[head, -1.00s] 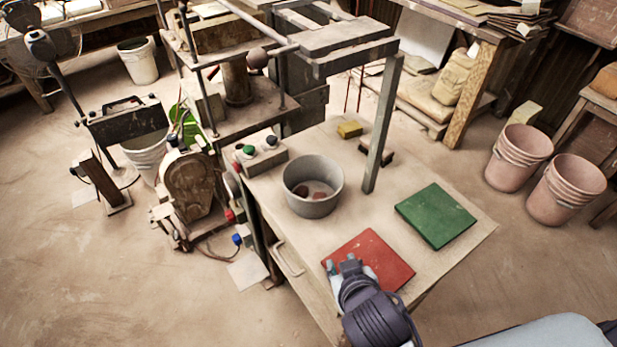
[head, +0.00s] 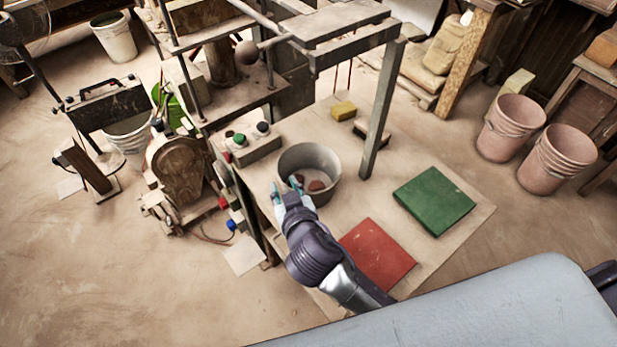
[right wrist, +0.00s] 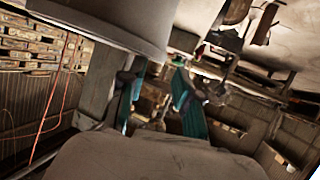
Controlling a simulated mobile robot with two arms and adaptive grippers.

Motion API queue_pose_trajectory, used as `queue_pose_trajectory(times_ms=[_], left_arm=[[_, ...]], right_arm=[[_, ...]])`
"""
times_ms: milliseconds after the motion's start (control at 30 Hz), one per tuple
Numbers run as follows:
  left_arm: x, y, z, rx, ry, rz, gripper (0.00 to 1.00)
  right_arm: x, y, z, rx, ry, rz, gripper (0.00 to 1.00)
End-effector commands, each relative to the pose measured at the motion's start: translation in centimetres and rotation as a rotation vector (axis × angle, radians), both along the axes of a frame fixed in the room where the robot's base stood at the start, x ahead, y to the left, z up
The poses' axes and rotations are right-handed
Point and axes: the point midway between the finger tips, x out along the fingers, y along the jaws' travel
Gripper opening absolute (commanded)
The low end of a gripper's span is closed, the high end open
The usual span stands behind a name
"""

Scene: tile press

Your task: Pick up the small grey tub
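The small grey tub (head: 312,158) stands upright on the work table, with a few reddish-brown pieces inside. My right gripper (head: 287,184) is at the tub's near left side, close to its wall. Its teal fingers are apart with nothing visible between them. In the right wrist view the tub's grey wall (right wrist: 120,22) fills the top, just beyond the fingertips of the open right gripper (right wrist: 159,65). I cannot tell whether a finger touches the tub. My left gripper is not in view.
A red tile (head: 378,254) and a green tile (head: 434,201) lie on the table (head: 465,235). A yellow block (head: 344,111) and the press post (head: 383,110) stand behind the tub. A button box (head: 248,146) is at left. Pink buckets (head: 510,128) stand on the floor.

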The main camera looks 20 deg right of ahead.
Motion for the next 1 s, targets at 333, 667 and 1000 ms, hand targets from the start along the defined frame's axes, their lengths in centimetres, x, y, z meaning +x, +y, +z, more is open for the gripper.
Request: queue_pose_trajectory(times_ms=[333,667,1000], left_arm=[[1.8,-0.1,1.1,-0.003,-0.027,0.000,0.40],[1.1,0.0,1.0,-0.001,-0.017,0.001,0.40],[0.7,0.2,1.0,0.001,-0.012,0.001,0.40]], right_arm=[[4.4,0.2,-1.8,-0.002,0.001,0.000,0.33],[4.8,0.2,-2.0,0.000,0.001,0.000,0.28],[4.8,0.2,-2.0,0.000,0.001,0.000,0.00]])
